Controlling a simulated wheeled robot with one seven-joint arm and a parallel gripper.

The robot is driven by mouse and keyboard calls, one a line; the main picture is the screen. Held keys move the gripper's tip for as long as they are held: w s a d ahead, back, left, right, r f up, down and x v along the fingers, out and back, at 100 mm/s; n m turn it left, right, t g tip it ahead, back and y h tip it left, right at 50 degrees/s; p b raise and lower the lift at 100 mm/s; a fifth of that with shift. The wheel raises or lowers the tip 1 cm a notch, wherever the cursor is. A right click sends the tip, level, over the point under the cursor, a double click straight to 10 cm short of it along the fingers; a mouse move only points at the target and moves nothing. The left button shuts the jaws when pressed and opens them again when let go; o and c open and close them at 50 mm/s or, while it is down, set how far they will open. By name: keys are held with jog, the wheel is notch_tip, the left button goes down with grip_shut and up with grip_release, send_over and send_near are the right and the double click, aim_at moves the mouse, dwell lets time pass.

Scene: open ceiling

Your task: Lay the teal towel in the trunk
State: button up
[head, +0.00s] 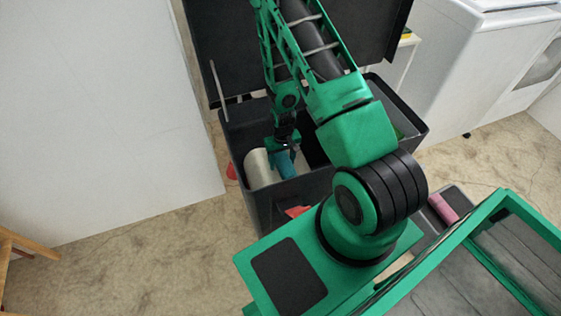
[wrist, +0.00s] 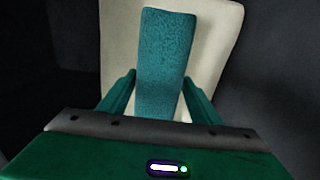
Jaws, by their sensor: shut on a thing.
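The teal towel (wrist: 162,60) is a narrow folded strip between the two fingers of my gripper (wrist: 160,92), which is shut on it. The trunk (head: 262,205) is a dark box with its lid (head: 225,40) raised at the back. In the head view my gripper (head: 280,147) reaches down inside the left part of the trunk, and the teal towel (head: 284,164) shows below it. A cream-white rolled thing (head: 259,170) lies in the trunk beside the towel. In the wrist view this cream thing (wrist: 215,40) is behind the towel; whether they touch I cannot tell.
A white wall or panel (head: 110,120) stands at the left and a white appliance (head: 460,70) at the right. A pink roll (head: 442,207) is at the right. My arm hides much of the trunk's middle.

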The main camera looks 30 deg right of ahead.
jog(key=o, duration=1.1)
jog(key=shift+f, duration=0.1)
notch_tip(320, 180, up, 13)
jog(key=shift+f, duration=0.1)
notch_tip(320, 180, up, 11)
send_over(282, 157)
jog(key=s+d, duration=0.2)
jog(key=d, duration=0.1)
jog(key=s+d+r+m, duration=0.2)
jog(key=s+r, duration=0.4)
jog(key=r, duration=0.4)
jog(key=s+a+r+m, duration=0.1)
jog(key=s+r+m, duration=0.1)
jog(key=s+r, duration=1.1)
jog(key=s, duration=0.4)
jog(key=shift+a, duration=0.15)
